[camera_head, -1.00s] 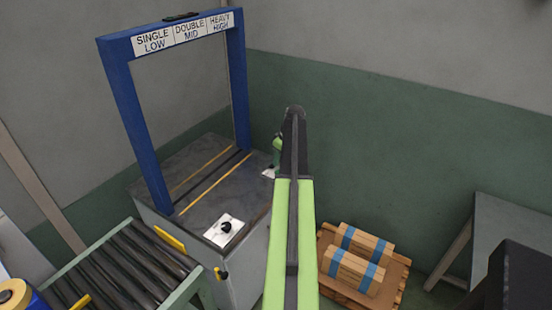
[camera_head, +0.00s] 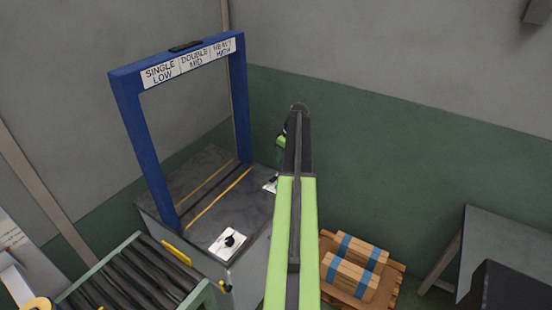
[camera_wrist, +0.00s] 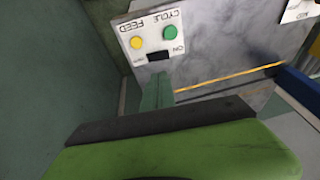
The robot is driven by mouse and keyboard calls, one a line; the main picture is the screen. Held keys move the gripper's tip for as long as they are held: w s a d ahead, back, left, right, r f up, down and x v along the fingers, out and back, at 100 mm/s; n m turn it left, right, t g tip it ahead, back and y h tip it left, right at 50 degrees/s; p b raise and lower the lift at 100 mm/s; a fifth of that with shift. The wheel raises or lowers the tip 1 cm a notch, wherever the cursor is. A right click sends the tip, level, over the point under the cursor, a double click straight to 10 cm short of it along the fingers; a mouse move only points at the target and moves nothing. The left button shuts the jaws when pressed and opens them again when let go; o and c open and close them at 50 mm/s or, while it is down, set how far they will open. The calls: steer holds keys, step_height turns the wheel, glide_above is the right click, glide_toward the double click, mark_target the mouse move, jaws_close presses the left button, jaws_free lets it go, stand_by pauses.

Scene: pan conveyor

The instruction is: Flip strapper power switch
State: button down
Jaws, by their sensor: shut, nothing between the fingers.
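The strapper is a grey-topped machine (camera_head: 215,205) under a blue arch (camera_head: 143,135). Its white control panel (camera_wrist: 130,25) shows upside down in the wrist view, with a yellow button (camera_wrist: 137,42), a green button (camera_wrist: 170,32) and a black rocker switch (camera_wrist: 158,57) between ON and OFF marks. My gripper (camera_wrist: 159,80) is shut and empty, its green fingers pointing at the rocker from just short of it in the picture; I cannot tell if they touch. In the head view my arm hides most of the gripper (camera_head: 281,145) and of the panel (camera_head: 269,185).
A second white plate with a black knob (camera_head: 229,241) sits on the machine's near corner. A roller conveyor (camera_head: 135,283) stands at the lower left. Strapped boxes (camera_head: 350,277) lie on a pallet at the right, near a grey table (camera_head: 510,245). The wall is close behind.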

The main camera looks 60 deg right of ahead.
steer(key=p+v, duration=0.2)
steer(key=v, duration=0.2)
steer(key=shift+a, duration=0.1)
